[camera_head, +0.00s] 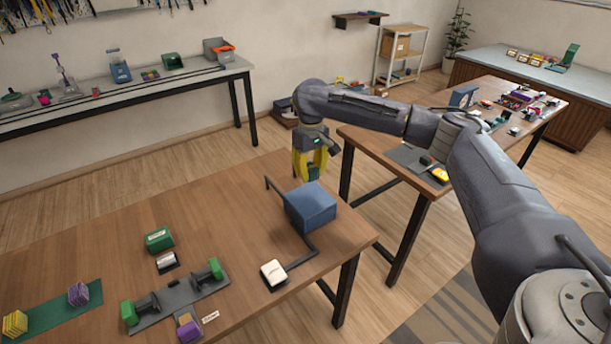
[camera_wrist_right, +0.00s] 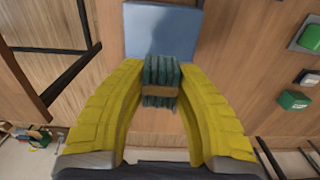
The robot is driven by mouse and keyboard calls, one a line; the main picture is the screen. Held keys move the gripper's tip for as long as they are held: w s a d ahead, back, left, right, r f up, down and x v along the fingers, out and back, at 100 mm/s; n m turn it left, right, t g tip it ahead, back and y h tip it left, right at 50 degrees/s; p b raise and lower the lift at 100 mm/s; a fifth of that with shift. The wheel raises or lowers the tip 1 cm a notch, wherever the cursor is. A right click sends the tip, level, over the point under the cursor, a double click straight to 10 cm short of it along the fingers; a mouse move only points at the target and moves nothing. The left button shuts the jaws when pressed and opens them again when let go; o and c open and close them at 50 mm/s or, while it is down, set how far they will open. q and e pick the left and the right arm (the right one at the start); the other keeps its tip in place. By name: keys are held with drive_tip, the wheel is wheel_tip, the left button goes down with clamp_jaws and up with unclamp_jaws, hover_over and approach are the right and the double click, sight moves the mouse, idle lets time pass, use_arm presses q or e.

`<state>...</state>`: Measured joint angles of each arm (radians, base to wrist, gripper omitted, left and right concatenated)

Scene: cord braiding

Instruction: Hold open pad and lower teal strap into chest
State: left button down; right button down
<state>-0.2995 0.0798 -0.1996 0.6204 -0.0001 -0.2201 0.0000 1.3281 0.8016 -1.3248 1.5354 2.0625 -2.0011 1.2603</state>
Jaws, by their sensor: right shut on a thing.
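My right gripper (camera_head: 311,172) is above the table, just behind the blue chest (camera_head: 311,207). Its yellow fingers are shut on the teal strap (camera_wrist_right: 160,72), a folded bundle with a tan band around it. In the right wrist view the strap hangs between the fingertips, with the chest (camera_wrist_right: 163,32) beyond it. The strap is apart from the chest in the head view. The chest's top looks flat and closed. The white open pad (camera_head: 273,272) lies at the front, joined to the chest by a dark bar, with nothing on it. My left gripper is not in view.
A green box (camera_head: 159,239) and a small white-topped block (camera_head: 166,261) stand left of the chest. A grey fixture (camera_head: 178,299) with green ends is in front of them. A green mat (camera_head: 50,318) holds yellow and purple bundles. The table's back left is clear.

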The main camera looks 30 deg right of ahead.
drive_tip(key=shift+f, duration=2.95)
